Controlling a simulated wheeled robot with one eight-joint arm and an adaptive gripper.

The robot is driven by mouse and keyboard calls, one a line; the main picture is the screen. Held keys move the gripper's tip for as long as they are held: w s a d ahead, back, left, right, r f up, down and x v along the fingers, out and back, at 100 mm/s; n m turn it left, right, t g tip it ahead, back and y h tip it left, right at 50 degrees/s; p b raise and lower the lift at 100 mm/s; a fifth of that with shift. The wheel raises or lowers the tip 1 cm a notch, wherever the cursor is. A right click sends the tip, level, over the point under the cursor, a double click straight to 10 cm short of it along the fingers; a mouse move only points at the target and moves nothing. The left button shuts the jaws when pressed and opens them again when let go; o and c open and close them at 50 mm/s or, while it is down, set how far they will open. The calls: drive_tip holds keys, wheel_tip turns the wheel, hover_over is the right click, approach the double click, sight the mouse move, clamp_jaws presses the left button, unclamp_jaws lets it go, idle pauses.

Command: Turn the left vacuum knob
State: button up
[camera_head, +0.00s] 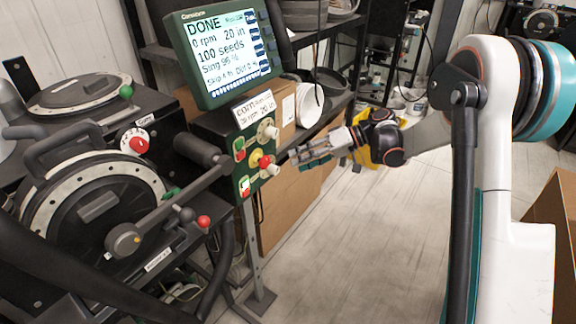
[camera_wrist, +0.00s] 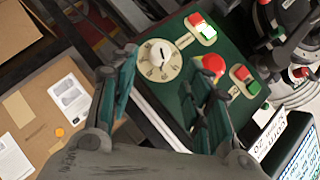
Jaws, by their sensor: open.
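A green control panel (camera_head: 253,158) carries two pale round knobs, an upper one (camera_head: 267,131) and a lower one (camera_head: 274,169). Their labels are too small to tell which is the left vacuum knob. In the wrist view, one white dial (camera_wrist: 158,60) with a marked scale shows between my fingertips, beyond them. The other pale knob is not visible there, perhaps hidden behind the right finger. My gripper (camera_head: 296,158) is open and empty, just right of the panel. In the wrist view, my gripper (camera_wrist: 163,62) has its fingers apart, with no clear contact.
A red button (camera_head: 264,161) on yellow sits between the knobs; red-green switches (camera_head: 239,148) are on the panel's left. A display (camera_head: 222,52) stands above. A black seed machine (camera_head: 95,200) with a red knob on a dial (camera_head: 138,143) is left.

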drive_tip(key=v, duration=0.5)
drive_tip(key=s+r+m+t+h, duration=0.35)
drive_tip(key=s+r+h, duration=0.35)
drive_tip(key=s, duration=0.7)
drive_tip(key=s+d+m+t+h, duration=0.1)
drive_tip(key=s+d, duration=0.3)
drive_tip(key=s, duration=0.5)
drive_tip(key=s+d+m+t+h, duration=0.1)
drive_tip(key=s+d+h, duration=0.3)
drive_tip(key=s, duration=0.4)
drive_tip(key=shift+s+f+t+h, duration=0.3)
drive_tip(key=shift+s+t, duration=0.1)
drive_tip(key=shift+t, duration=0.35)
